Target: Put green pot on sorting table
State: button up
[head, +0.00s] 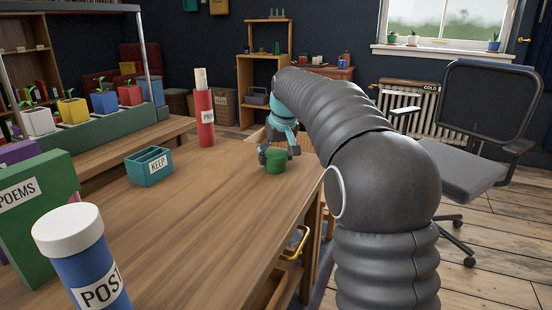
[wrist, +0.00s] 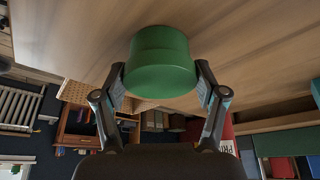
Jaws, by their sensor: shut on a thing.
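The green pot (head: 276,162) is at the far right part of the wooden table (head: 190,215), near its right edge. My gripper (head: 279,153) comes down over it from behind and is shut on it, one finger on each side. In the wrist view the green pot (wrist: 160,62) is between the two fingertips. I cannot tell whether its base touches the tabletop or is slightly above it. No plant shows in it.
A teal KEEP box (head: 149,167) and a red tube (head: 205,118) stand left of the pot. A blue POST tube (head: 85,262) and a green POEMS book (head: 38,210) are at the front left. Potted seedlings (head: 73,108) line a rack. The middle tabletop is clear.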

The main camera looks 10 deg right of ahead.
jog(key=shift+f, duration=0.15)
jog(key=o, duration=1.2)
jog(key=a+p+v, duration=0.1)
jog(key=p+v, duration=0.1)
jog(key=v, duration=0.9)
jog(key=s, duration=1)
jog(key=shift+m+t+h, duration=0.3)
jog(key=shift+m+t, duration=0.3)
jog(key=shift+m, duration=0.3)
jog(key=s+f, duration=0.5)
jog(key=s, duration=0.3)
jog(key=s+f, duration=0.6)
jog(key=s, duration=0.3)
jog(key=s+f, duration=0.6)
jog(key=s, duration=0.2)
jog(key=shift+s+d+f, duration=0.15)
jog(key=shift+s+d, duration=0.1)
jog(key=shift+s, duration=0.1)
